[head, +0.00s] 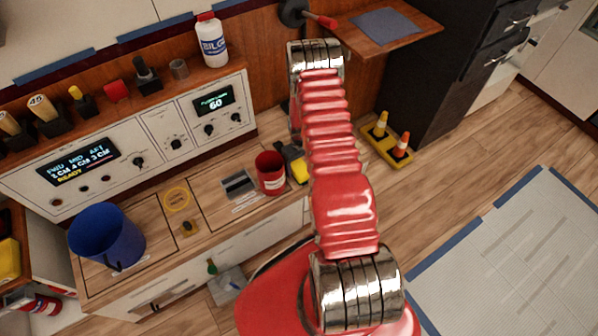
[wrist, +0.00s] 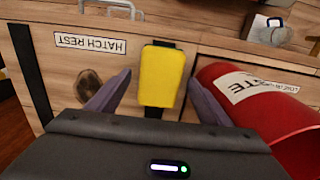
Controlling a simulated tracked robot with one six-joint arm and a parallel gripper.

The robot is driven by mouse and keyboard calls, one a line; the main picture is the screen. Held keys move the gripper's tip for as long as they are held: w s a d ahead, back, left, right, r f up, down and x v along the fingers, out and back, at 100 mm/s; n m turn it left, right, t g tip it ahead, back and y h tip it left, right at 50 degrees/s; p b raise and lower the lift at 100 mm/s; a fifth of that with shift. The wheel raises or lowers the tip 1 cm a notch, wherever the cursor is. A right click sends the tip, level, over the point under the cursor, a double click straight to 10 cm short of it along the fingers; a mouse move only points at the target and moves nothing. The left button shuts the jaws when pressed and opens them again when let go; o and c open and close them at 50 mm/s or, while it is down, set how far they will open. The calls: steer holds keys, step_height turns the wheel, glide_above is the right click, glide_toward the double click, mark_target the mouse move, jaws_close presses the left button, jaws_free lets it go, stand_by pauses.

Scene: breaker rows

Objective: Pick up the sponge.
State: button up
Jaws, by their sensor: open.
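The yellow sponge (wrist: 162,76) shows in the wrist view as an upright block between my two spread fingers. My gripper (wrist: 160,84) is open, with gaps between the sponge and both fingers. The sponge seems to stand on or over a dark strip, and what is under its near end is partly hidden by my gripper's body. In the head view the sponge (head: 299,171) is a small yellow patch just right of a red can, partly covered by my arm. My dark gripper (head: 289,151) is right beside it there.
The red can (wrist: 265,105) with a white label stands close by my right finger. A "HATCH REST" label (wrist: 90,45) and an oval recess (wrist: 90,82) lie to the left. On the counter, a blue bucket (head: 106,236) stands further left and a grey plate (head: 238,184) lies left of the can.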

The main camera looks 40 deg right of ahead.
mark_target(300, 168)
steer(key=shift+f, duration=1.35)
steer(key=shift+c, duration=0.6)
steer(key=c, duration=1)
steer(key=shift+r, duration=0.1)
step_height(300, 168, up, 18)
